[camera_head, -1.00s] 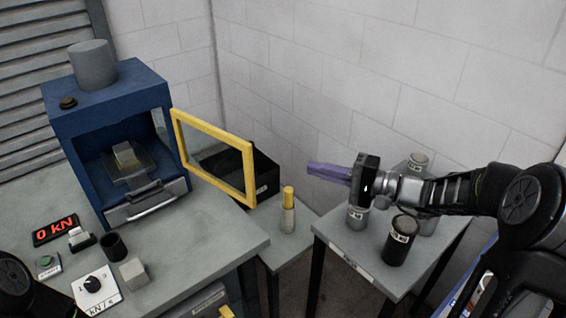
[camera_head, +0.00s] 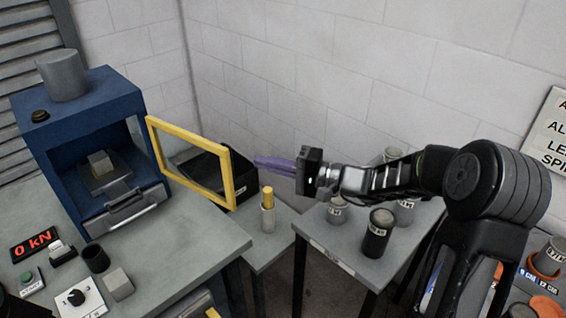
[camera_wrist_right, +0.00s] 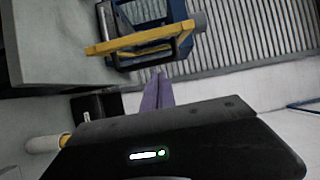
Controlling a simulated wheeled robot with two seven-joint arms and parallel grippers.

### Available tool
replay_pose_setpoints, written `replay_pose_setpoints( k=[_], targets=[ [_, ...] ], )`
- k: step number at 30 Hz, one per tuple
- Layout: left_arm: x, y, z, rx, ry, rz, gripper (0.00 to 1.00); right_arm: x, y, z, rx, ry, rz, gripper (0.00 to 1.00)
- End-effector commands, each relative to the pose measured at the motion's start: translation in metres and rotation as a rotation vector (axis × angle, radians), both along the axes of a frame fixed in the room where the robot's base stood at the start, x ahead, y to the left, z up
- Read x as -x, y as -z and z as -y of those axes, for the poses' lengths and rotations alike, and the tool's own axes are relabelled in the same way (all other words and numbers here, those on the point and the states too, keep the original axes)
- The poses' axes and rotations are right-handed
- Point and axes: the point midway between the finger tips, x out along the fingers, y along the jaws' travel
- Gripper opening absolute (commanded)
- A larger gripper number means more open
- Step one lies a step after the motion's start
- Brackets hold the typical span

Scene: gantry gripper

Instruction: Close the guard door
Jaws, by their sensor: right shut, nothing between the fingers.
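The guard door is a yellow frame with a clear pane; its frame (camera_head: 190,137) stands swung open from the right side of the blue press (camera_head: 82,110) in the head view. The wrist view also shows the yellow frame (camera_wrist_right: 140,41) ahead of the fingers. A small grey block (camera_head: 100,163) sits inside the open press. My right gripper (camera_head: 258,161) has purple fingers pointing left toward the door, apart from it and to its right. Its fingers also show in the wrist view (camera_wrist_right: 157,78), shut and empty. My left gripper is not in view.
A black bin (camera_head: 238,170) stands behind the door. A yellow-topped cylinder (camera_head: 268,212) stands on a low stand below my right gripper. Dark and grey canisters (camera_head: 377,233) stand on the right table. A control knob box (camera_head: 77,299) is at the front left.

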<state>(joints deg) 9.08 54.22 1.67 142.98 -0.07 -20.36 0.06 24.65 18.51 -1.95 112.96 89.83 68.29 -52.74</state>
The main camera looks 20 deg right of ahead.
Motion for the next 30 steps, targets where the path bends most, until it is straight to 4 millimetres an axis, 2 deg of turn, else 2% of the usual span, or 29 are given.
replay_pose_setpoints(
  k=[5,12,30],
  targets=[
    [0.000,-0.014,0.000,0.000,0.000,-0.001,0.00,-0.023,-0.003,-0.029,-0.001,-0.004,-0.002,0.00],
    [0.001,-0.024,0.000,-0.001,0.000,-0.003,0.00,-0.002,-0.002,-0.053,-0.001,-0.001,-0.002,0.00],
    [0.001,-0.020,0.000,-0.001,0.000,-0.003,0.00,0.000,0.001,-0.061,0.001,0.000,0.001,0.00]
  ],
)
